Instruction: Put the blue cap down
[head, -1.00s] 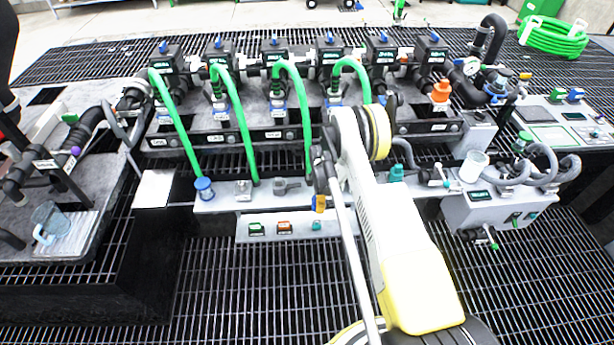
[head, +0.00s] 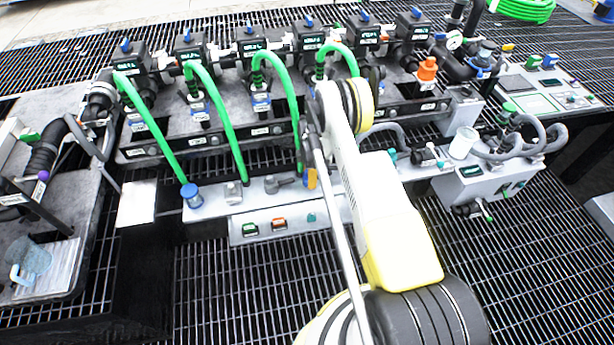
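A round blue-topped piece (head: 191,194), which may be the blue cap, stands at the left end of the grey ledge (head: 255,205), at the foot of a green hose. I cannot tell whether it is a loose cap or a fixed fitting. My white and yellow arm reaches up through the middle of the head view and covers part of the bench.
A manifold with green hoses (head: 212,112) and several blue-knobbed valves runs across the back. An orange cap (head: 427,69) sits on its right side. A clear blue-handled jug (head: 30,262) is at left, a white cup (head: 463,143) at right. A pale plate (head: 137,203) lies bare.

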